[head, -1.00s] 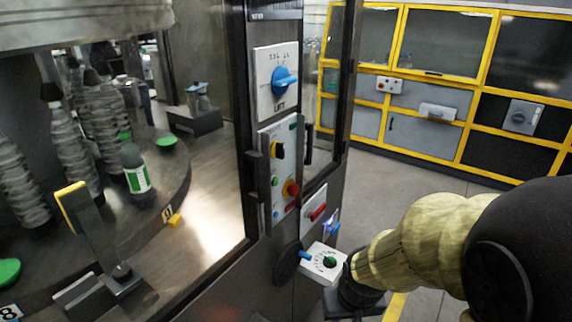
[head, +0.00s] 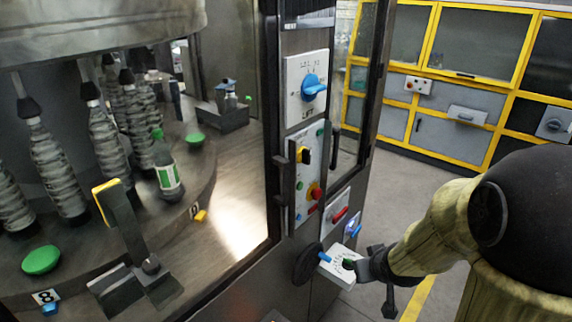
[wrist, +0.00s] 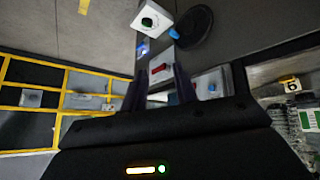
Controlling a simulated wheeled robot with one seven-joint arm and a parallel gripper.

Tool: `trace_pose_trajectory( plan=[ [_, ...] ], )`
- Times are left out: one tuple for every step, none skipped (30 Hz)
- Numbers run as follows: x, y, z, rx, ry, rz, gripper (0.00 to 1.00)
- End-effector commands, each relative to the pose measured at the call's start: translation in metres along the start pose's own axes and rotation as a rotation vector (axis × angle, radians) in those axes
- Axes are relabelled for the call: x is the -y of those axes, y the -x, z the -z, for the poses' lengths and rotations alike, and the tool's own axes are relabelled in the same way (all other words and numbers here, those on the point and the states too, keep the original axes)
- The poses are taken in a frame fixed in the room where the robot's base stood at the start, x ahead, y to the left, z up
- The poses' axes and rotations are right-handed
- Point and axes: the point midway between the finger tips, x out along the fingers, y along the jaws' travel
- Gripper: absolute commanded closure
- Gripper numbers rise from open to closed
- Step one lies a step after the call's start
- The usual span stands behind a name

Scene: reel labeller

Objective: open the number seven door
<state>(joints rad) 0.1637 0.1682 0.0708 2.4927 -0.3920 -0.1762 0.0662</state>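No number seven can be read in either view, so I cannot tell which door is the number seven door. A large machine opening with a dark frame (head: 268,150) fills the left of the head view, with labels 8 (head: 45,297) and 9 (head: 195,210) inside. My gripper (head: 372,262) is at the right of the machine's corner post, close to a white dial box (head: 340,268); I cannot tell whether they touch. In the wrist view its two dark fingers (wrist: 161,80) are apart with nothing between them, and the dial box (wrist: 151,20) lies beyond them.
Blue (head: 313,86) and red (head: 315,192) knobs sit on the corner post's panels. A black round disc (head: 308,264) is beside the dial box. Bottles (head: 166,170) stand inside the machine. Yellow-framed cabinets (head: 470,70) line the back, with open floor before them.

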Motion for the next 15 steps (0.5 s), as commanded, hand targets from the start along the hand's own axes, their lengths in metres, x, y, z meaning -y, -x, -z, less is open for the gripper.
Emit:
trace_pose_trajectory(
  plan=[
    [-0.005, 0.002, 0.020, -0.062, 0.029, 0.017, 0.71],
    [-0.006, 0.001, 0.030, -0.104, 0.051, 0.031, 0.71],
    [-0.006, 0.000, 0.043, -0.161, 0.076, 0.055, 0.71],
    [-0.005, 0.000, 0.053, -0.204, 0.095, 0.074, 0.71],
    [-0.004, 0.001, 0.062, -0.246, 0.112, 0.096, 0.71],
    [-0.002, 0.002, 0.074, -0.303, 0.135, 0.130, 0.71],
    [0.000, 0.004, 0.082, -0.345, 0.150, 0.156, 0.71],
    [0.002, 0.006, 0.090, -0.388, 0.162, 0.185, 0.71],
    [0.005, 0.010, 0.100, -0.444, 0.179, 0.226, 0.71],
    [0.008, 0.014, 0.107, -0.487, 0.189, 0.258, 0.71],
    [0.011, 0.018, 0.113, -0.528, 0.198, 0.293, 0.71],
    [0.015, 0.025, 0.121, -0.584, 0.208, 0.341, 0.71],
    [0.018, 0.030, 0.126, -0.625, 0.213, 0.379, 0.71],
    [0.020, 0.036, 0.131, -0.666, 0.218, 0.418, 0.71],
    [0.024, 0.045, 0.136, -0.719, 0.222, 0.470, 0.71]
  ],
)
